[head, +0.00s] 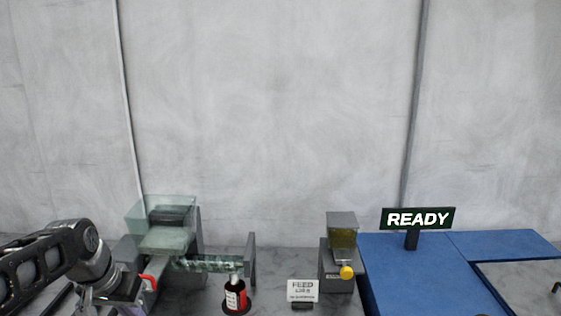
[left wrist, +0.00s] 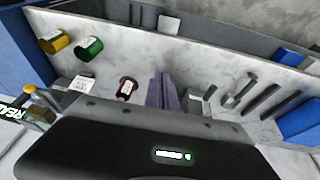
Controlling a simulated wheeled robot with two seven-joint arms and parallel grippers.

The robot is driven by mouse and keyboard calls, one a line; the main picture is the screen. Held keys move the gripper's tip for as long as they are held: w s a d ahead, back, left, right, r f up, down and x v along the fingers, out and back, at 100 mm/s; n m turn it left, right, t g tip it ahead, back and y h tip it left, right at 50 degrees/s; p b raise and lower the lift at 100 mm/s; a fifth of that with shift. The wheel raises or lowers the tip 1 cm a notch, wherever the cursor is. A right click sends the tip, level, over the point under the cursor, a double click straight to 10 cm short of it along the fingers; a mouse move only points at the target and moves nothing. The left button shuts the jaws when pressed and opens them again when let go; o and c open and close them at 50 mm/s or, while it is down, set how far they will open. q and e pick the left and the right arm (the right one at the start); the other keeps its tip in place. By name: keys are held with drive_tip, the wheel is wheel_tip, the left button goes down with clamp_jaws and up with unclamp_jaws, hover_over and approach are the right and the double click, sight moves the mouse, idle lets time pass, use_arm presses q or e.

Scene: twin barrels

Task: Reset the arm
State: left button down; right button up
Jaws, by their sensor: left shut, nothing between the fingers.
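My left arm enters the head view from the left edge. My right arm is not seen.
A clear-hopper machine (head: 165,238) stands behind my left gripper. A yellow-knobbed dispenser (head: 341,240), a FEED card (head: 302,290) and a READY sign (head: 418,218) by blue mats (head: 420,280) stand further right. Yellow (left wrist: 53,42) and green (left wrist: 89,49) cylinders show in the left wrist view.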

use_arm(q)
drive_tip(key=s+d+f+g+h+b, duration=0.1)
drive_tip(key=d+f, duration=0.4)
drive_tip(key=f, duration=0.5)
drive_tip(key=s+d+f+h, duration=0.1)
drive_tip(key=s+d+f, duration=0.1)
drive_tip(key=d+f, duration=0.65)
drive_tip(key=s+d+f+g+h+b, duration=0.1)
drive_tip(key=d+f, duration=0.2)
drive_tip(key=f, duration=0.9)
drive_tip(key=s+d+f+n+b, duration=0.1)
drive_tip(key=s+d+f, duration=0.3)
drive_tip(key=s+f, duration=0.3)
drive_tip(key=s+d+f+n+g, duration=0.1)
drive_tip(key=s+d+f, duration=0.3)
drive_tip(key=s+f, duration=0.3)
drive_tip(key=s, duration=0.4)
drive_tip(key=shift+s+f+b, duration=0.15)
drive_tip(key=shift+f+b, duration=0.2)
drive_tip(key=shift+f, duration=0.05)
